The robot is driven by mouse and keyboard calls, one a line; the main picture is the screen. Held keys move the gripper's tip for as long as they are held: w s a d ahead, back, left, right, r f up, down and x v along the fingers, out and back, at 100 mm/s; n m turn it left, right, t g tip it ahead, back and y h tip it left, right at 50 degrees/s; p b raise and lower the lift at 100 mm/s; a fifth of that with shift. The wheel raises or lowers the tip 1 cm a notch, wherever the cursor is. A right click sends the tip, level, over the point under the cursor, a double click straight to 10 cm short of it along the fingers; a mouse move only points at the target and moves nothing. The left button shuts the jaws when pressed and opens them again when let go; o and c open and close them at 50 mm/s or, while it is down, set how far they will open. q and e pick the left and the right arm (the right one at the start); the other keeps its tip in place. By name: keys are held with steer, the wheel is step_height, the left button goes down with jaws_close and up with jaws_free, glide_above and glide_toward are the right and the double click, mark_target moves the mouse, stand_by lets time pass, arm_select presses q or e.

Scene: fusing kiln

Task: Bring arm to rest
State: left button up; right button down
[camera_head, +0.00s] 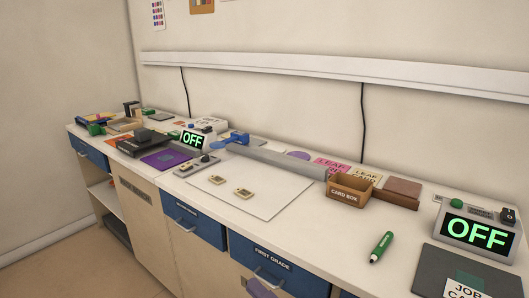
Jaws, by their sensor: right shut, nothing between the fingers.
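No arm stretches over the worktop. At the bottom edge, in front of the drawer marked FIRST GRADE (273,258), a small purple shape (262,289) is cut off by the frame. It may be part of my right gripper, low and clear of the worktop, shut with nothing in it; the picture shows too little of it to be sure. My left gripper is not in view.
The long worktop carries a white sheet (256,201) with small pale pieces, a card box (345,195), a green marker (381,247) and an OFF panel (478,232). A dark mat (450,264) lies at right. Blue drawers with handles face the front.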

steer(key=s+d+f+m+h, duration=0.3)
steer(key=d+f+m+h, duration=0.45)
steer(key=f+m, duration=0.35)
steer(key=s+d+f+m+g+h, duration=0.2)
steer(key=s+d+f+m, duration=0.3)
steer(key=s, duration=0.4)
steer(key=s+d+f+m+g+h, duration=0.2)
steer(key=s+d+f+m+g, duration=0.1)
steer(key=s+f+m, duration=0.4)
step_height(320, 180, down, 4)
steer(key=shift+s+d+r+g, duration=0.2)
steer(key=shift+s+d+g, duration=0.2)
steer(key=shift+s+d, duration=0.65)
